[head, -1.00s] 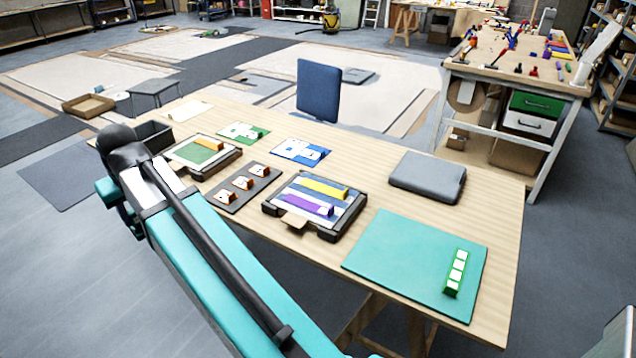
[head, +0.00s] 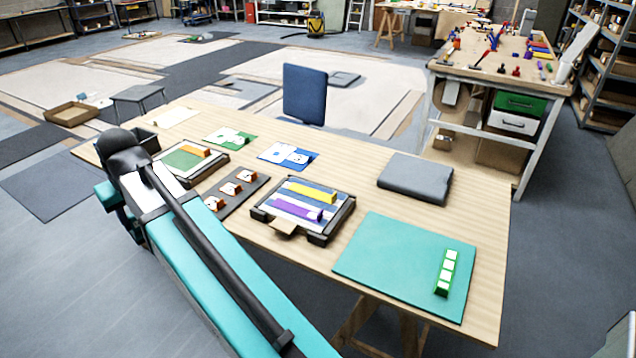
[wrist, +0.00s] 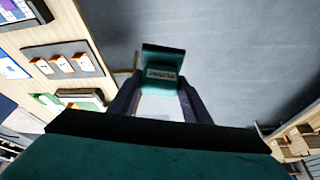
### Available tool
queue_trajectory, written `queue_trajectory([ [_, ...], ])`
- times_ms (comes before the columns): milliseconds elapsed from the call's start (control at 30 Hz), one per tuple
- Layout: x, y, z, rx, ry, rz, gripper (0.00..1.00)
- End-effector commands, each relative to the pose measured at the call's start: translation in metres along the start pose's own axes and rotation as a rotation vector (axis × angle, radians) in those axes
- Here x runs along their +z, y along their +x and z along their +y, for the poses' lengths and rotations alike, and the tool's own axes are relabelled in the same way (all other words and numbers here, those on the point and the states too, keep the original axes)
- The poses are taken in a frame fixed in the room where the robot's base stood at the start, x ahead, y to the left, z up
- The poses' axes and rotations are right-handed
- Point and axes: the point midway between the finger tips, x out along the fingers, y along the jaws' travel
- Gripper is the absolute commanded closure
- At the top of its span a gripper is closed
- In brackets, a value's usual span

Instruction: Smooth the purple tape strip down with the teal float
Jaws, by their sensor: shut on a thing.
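The purple tape strip (head: 297,209) lies across a blue-and-white striped panel in a dark frame (head: 345,208) near the middle of the table. Its right end looks thicker or raised. A yellow strip (head: 312,192) lies parallel behind it. The float is over the floor beside the table edge, apart from the panel.
A grey mat with several orange-and-white blocks (head: 229,188) lies left of the panel. A teal mat (head: 385,250) with a green-and-white strip (head: 446,272) is at right. A grey case (head: 415,180) lies behind it. A blue chair back (head: 304,95) stands beyond the table.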

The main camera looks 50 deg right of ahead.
Motion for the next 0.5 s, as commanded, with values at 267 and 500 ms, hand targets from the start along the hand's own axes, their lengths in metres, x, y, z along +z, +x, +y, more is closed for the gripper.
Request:
queue_trajectory([
  [267,-0.0002,-0.0002,-0.003,-0.001,-0.003,0.001,0.77],
  [500,-0.0002,0.0007,-0.0016,-0.004,-0.01,0.0,0.77],
])
